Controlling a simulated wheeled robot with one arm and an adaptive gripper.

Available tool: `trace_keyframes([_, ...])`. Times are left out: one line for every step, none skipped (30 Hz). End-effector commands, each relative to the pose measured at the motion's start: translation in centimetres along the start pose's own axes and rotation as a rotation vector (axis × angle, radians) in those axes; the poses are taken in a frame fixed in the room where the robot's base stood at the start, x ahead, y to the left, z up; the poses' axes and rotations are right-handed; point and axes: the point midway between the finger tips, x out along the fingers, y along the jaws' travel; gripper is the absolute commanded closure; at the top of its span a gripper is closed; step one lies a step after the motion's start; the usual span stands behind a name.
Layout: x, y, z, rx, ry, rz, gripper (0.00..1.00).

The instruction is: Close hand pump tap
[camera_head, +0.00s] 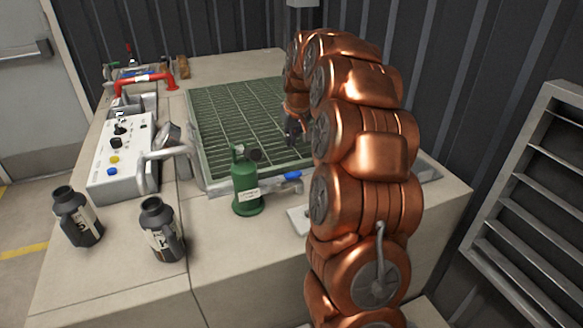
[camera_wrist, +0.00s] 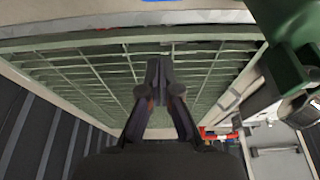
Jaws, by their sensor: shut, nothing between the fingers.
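The green hand pump (camera_head: 246,190) stands upright on the bench in front of the grating. A tap with a blue handle (camera_head: 292,175) lies just right of the pump at the grating's front edge. The handle looks roughly in line with its short pipe. My gripper (camera_head: 293,132) is over the grating, behind the tap and apart from it. In the wrist view my gripper (camera_wrist: 159,66) is shut and empty. A blue strip (camera_wrist: 165,1), likely the tap handle, shows at the top edge there, and green pump parts (camera_wrist: 287,72) show at the right.
The green grating (camera_head: 225,115) is mostly clear. A grey bent pipe (camera_head: 170,153) and a white control box (camera_head: 122,155) are left of the pump. Two dark bottles (camera_head: 160,232) (camera_head: 76,217) stand at the front left. A ribbed wall is close behind.

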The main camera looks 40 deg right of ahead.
Motion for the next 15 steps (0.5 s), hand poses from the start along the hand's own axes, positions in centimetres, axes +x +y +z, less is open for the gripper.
trace_keyframes([0.0,0.0,0.0,0.0,0.0,0.0,1.0])
trace_keyframes([0.0,0.0,0.0,-0.001,0.0,0.0,1.0])
trace_keyframes([0.2,0.0,0.0,-0.001,0.0,0.0,1.0])
trace_keyframes([0.3,0.0,0.0,-0.001,-0.001,0.0,1.0])
trace_keyframes([0.5,0.0,0.0,-0.001,-0.001,0.0,1.0])
trace_keyframes([0.8,0.0,0.0,-0.001,-0.002,0.0,1.0])
trace_keyframes([1.1,0.0,0.0,-0.001,-0.003,-0.001,1.0])
trace_keyframes([1.4,-0.1,0.0,-0.001,-0.004,-0.001,1.0])
trace_keyframes([1.9,-0.1,0.0,-0.001,-0.004,-0.001,1.0])
trace_keyframes([2.4,-0.1,0.0,-0.001,-0.003,-0.001,1.0])
trace_keyframes([2.9,-0.1,0.0,-0.001,-0.002,-0.001,1.0])
trace_keyframes([3.5,0.0,-0.1,-0.001,-0.001,0.0,1.0])
trace_keyframes([4.1,-0.1,-0.1,-0.001,-0.002,0.0,1.0])
trace_keyframes([4.6,-0.1,0.0,-0.001,-0.004,-0.001,1.0])
trace_keyframes([5.4,-0.1,0.1,-0.001,-0.006,-0.001,1.0])
